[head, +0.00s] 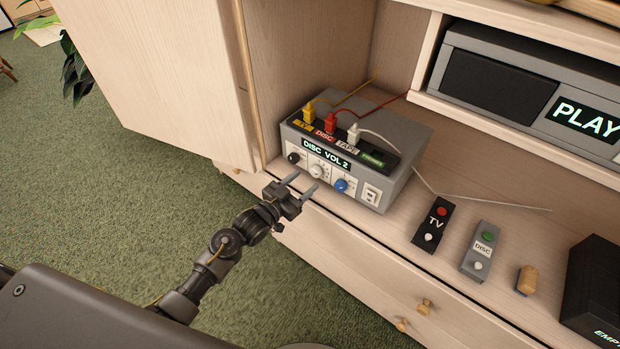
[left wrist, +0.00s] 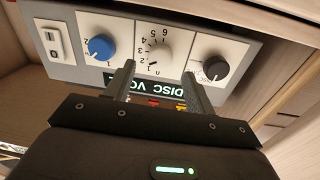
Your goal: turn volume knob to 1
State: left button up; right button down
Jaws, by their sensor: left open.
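The grey switch box (head: 395,176) stands on the cabinet shelf, and its display reads "DISC VOL 2" (head: 326,155). Its front carries a black knob (head: 294,158), a white knob (head: 317,171) with a number scale, a blue knob (head: 341,185) and a rocker switch (head: 371,194). The left wrist view shows the white knob (left wrist: 157,58) upside down, between the blue knob (left wrist: 101,47) and the black knob (left wrist: 215,68). My left gripper (head: 304,185) is open and empty in front of the panel. Its fingers point toward the white knob, apparently without touching it. My right gripper is not in view.
Yellow, red and white plugs with cables sit on top of the box. A TV remote (head: 433,224), a disc remote (head: 482,250) and a cork (head: 526,280) lie to the right. A player (head: 498,82) showing "PLAY" is behind.

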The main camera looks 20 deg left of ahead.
aim_at(314, 173)
pick_arm(q)
jog(key=shift+x, duration=1.7)
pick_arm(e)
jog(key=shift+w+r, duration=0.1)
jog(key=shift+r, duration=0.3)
pick_arm(q)
jog(key=c, duration=0.9)
jog(key=shift+d, duration=0.15)
jog(key=shift+c, duration=0.4)
